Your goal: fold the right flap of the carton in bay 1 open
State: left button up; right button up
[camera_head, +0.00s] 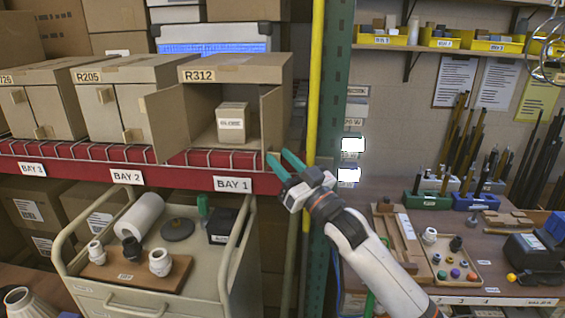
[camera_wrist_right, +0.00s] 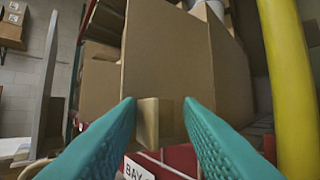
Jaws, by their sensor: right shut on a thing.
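The carton R312 (camera_head: 235,72) stands on the shelf above the BAY 1 label (camera_head: 232,184). Its front is open. The left flap (camera_head: 167,122) is swung outward, and the right flap (camera_head: 270,122) stands out at the right side of the opening. A small box marked GLOBE (camera_head: 232,124) sits inside. My right gripper (camera_head: 287,163) is at the lower front edge of the right flap. In the right wrist view its teal fingers (camera_wrist_right: 160,112) are shut on the flap's small tab (camera_wrist_right: 149,124), with the flap (camera_wrist_right: 185,65) behind. My left gripper is out of view.
A yellow pole (camera_head: 315,90) and a green rack post (camera_head: 335,100) stand close right of the flap. A cart (camera_head: 245,255) with lamp parts is below.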

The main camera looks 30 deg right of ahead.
jog(key=shift+w+d+r, duration=0.1)
jog(key=shift+d, duration=0.05)
jog(key=shift+s+f+b, duration=0.3)
jog(key=shift+s+f, duration=0.05)
jog(key=shift+s, duration=0.05)
jog(key=b+v, duration=0.4)
jog(key=v, duration=0.7)
jog(key=shift+b, duration=0.35)
jog(key=shift+s+r, duration=0.1)
